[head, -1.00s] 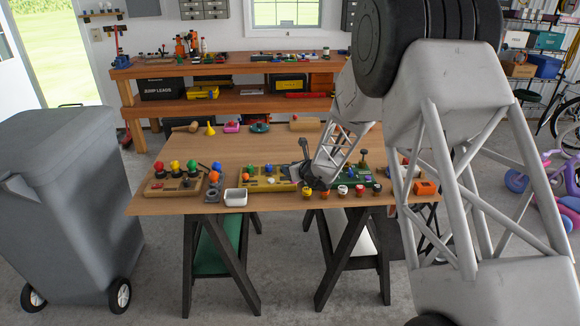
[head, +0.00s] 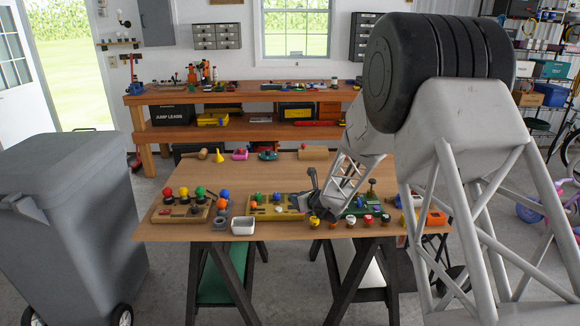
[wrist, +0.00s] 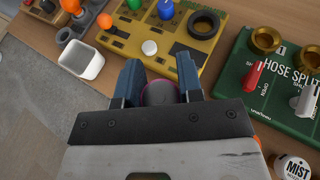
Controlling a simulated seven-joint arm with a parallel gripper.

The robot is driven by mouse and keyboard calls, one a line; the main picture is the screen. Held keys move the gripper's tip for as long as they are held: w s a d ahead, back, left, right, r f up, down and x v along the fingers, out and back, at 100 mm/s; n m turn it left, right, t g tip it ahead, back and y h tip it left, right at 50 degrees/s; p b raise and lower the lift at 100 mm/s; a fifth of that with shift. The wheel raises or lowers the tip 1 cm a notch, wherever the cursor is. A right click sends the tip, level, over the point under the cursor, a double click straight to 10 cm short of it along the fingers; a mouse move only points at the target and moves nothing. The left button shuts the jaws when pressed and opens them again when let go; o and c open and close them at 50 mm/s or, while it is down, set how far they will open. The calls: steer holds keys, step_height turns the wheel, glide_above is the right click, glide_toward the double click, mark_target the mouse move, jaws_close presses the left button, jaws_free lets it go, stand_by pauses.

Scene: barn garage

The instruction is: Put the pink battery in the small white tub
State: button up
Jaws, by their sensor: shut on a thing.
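The small white tub (head: 243,226) stands at the table's front edge, left of my gripper (head: 314,200). It also shows at the upper left of the wrist view (wrist: 82,58) and looks empty. In the wrist view my gripper (wrist: 158,92) has its blue fingers closed on a dark round-ended thing with a pink rim, which looks like the pink battery (wrist: 158,94) seen end-on. Most of the battery is hidden by the fingers and gripper body. In the head view I cannot make the battery out.
A green hose-splitter board (wrist: 270,85) is on the right. Several small jars (head: 350,221) line the front edge. The table's middle (head: 290,172) is mostly clear.

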steer(key=shift+r, duration=0.15)
steer(key=s+d+r+m+t+h, duration=0.1)
steer(key=d+r+m+h, duration=0.2)
steer(key=d+r, duration=0.2)
steer(key=s+d+r+m+t+h, duration=0.1)
steer(key=s+d+r+m+h, duration=0.1)
steer(key=r, duration=0.8)
steer(key=shift+d+m+h, duration=0.9)
steer(key=shift+d+h, duration=0.3)
steer(key=shift+d, duration=0.65)
steer(key=shift+w, duration=0.1)
